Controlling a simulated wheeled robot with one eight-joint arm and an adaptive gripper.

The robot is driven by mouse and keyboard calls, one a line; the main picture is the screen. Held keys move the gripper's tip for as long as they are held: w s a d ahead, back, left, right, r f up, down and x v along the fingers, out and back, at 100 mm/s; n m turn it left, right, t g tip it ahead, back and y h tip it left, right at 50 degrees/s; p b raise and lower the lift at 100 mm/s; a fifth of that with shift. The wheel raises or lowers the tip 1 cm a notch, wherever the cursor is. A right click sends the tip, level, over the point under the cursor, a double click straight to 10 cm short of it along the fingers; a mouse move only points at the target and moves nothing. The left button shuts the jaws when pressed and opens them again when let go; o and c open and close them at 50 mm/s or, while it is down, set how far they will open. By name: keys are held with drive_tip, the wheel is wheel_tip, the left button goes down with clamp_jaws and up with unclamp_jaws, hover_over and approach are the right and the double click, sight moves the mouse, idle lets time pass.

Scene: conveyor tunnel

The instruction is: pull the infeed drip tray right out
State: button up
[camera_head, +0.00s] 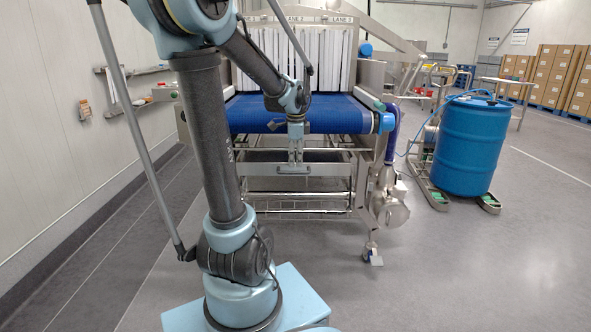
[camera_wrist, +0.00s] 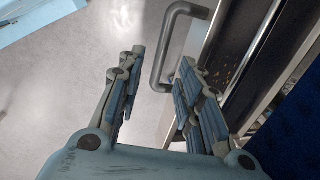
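The infeed drip tray (camera_head: 328,169) sits under the blue infeed belt, its front facing me. In the wrist view I see its dark, speckled inside and metal rim (camera_wrist: 236,62) running diagonally at the right. A grey U-shaped handle (camera_wrist: 164,48) stands out from its front. My gripper (camera_wrist: 158,70) is open, its two fingers apart. The lower end of the handle shows between the fingertips, nearer the right one; I cannot tell how far beyond them it lies. In the head view my gripper (camera_head: 295,158) hangs at the belt's front edge, hiding part of the tray front.
The blue belt (camera_head: 335,112) lies above the tray, with strip curtains (camera_head: 322,55) behind. A lower rack (camera_head: 300,205) sits below. A motor (camera_head: 390,208) and castor foot (camera_head: 371,255) stand at the right. A blue drum (camera_head: 468,145) stands further right. The floor in front is clear.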

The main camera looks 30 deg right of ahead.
sight(295, 172)
drive_tip(key=shift+w+d+f, duration=0.15)
drive_tip(key=shift+w+f, duration=0.05)
drive_tip(key=shift+f, duration=1.05)
drive_tip(key=shift+w+d+f, duration=0.1)
drive_tip(key=shift+w+f, duration=0.1)
drive_tip(key=shift+f, duration=1.05)
drive_tip(key=shift+c, duration=0.3)
